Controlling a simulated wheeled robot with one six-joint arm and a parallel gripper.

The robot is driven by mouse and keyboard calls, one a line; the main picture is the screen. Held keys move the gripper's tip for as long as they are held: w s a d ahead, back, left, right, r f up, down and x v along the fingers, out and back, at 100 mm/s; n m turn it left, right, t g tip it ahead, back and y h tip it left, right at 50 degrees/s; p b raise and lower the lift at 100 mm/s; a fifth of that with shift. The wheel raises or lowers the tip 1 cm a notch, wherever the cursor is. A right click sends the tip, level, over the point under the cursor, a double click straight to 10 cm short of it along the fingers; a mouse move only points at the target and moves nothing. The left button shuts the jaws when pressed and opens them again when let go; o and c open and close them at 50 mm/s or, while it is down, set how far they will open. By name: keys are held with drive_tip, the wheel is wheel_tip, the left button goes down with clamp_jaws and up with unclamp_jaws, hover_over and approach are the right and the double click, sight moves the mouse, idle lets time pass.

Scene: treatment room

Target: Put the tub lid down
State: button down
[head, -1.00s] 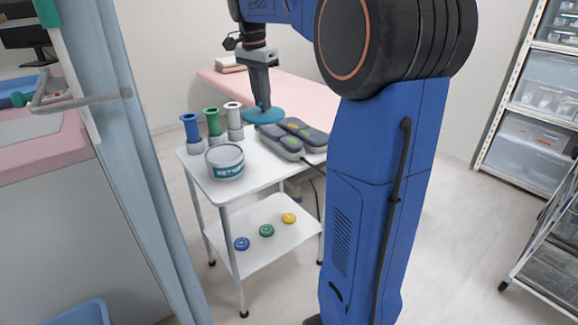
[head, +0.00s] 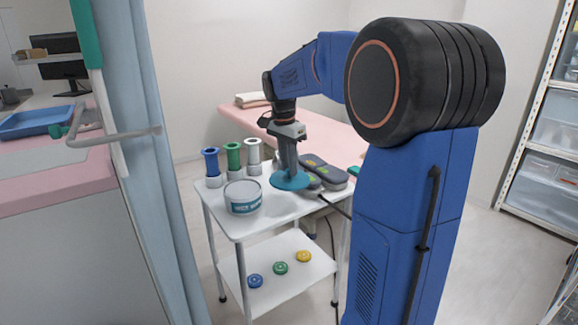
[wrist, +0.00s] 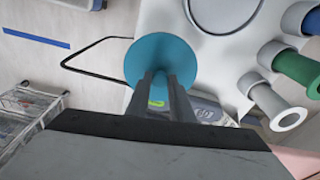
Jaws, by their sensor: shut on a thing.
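My gripper (head: 290,172) is shut on the round teal tub lid (head: 280,182), holding it over the right part of the white trolley's top shelf (head: 262,217). In the wrist view the lid (wrist: 148,56) shows flat beyond my fingers (wrist: 160,80). Whether the lid touches anything below it cannot be told. The white and teal wipes tub (head: 243,197) stands at the front left of the top shelf, left of the lid and apart from it. The tub (wrist: 222,12) also shows partly in the wrist view, cut off by the top edge.
Blue (head: 211,163), green (head: 233,157) and white (head: 254,154) cylinders stand along the shelf's back left. Grey devices (head: 325,170) lie behind and right of the lid. Coloured discs (head: 280,268) lie on the lower shelf. A blue curtain (head: 165,130) hangs at left.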

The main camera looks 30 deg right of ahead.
sight(286, 179)
drive_tip(key=shift+f, duration=0.65)
drive_tip(key=c, duration=1.6)
unclamp_jaws()
drive_tip(key=shift+o, duration=0.2)
drive_tip(key=shift+r, duration=0.1)
wheel_tip(286, 179, up, 13)
drive_tip(key=a, duration=0.1)
drive_tip(key=shift+s+a, duration=0.15)
drive_tip(key=shift+a, duration=0.1)
drive_tip(key=s+a+f+n+t, duration=0.1)
drive_tip(key=s+a+f+n, duration=0.3)
drive_tip(key=s, duration=0.6)
drive_tip(key=s+a+f+n+t+y, duration=0.1)
drive_tip(key=s+a+f+n+t, duration=0.1)
drive_tip(key=s+a+f+n, duration=0.3)
drive_tip(key=s+a+f+n+t, duration=0.1)
drive_tip(key=s+a+f+n, duration=0.4)
drive_tip(key=s+f, duration=0.6)
drive_tip(key=s+n, duration=0.2)
drive_tip(key=s, duration=0.2)
drive_tip(key=shift+t, duration=0.3)
